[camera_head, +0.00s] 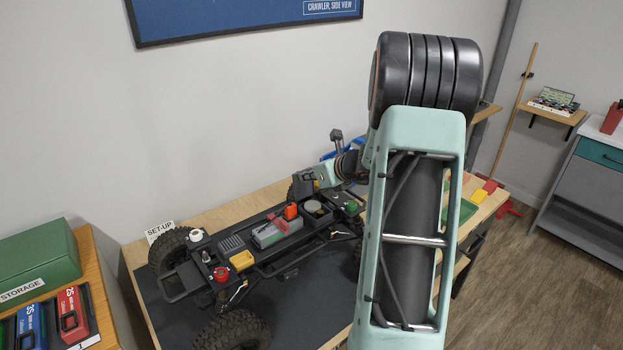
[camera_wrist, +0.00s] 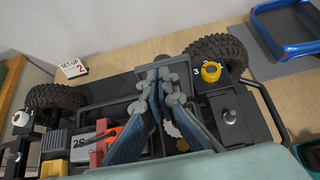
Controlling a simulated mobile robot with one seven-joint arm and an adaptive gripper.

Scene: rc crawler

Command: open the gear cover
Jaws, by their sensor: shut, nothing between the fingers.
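The crawler chassis (camera_head: 262,272) stands on the bench with its black wheels showing. My gripper (camera_head: 303,184) is at the far side of the chassis, above or close to it. In the wrist view, my gripper (camera_wrist: 161,76) has its blue-grey fingers meeting at the tips, with nothing between them. A pale toothed round part (camera_wrist: 172,129) shows partly between and behind the fingers. In the head view, a round grey part (camera_head: 315,207) sits on the chassis near the gripper. I cannot tell which part is the gear cover; the fingers hide some of this area.
A yellow knob (camera_wrist: 211,72) with numbers around it and a black box with a silver knob (camera_wrist: 230,116) lie right of my fingers. A grey pack with a red connector (camera_wrist: 107,133) is left. A green storage box (camera_head: 38,262) is far left.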

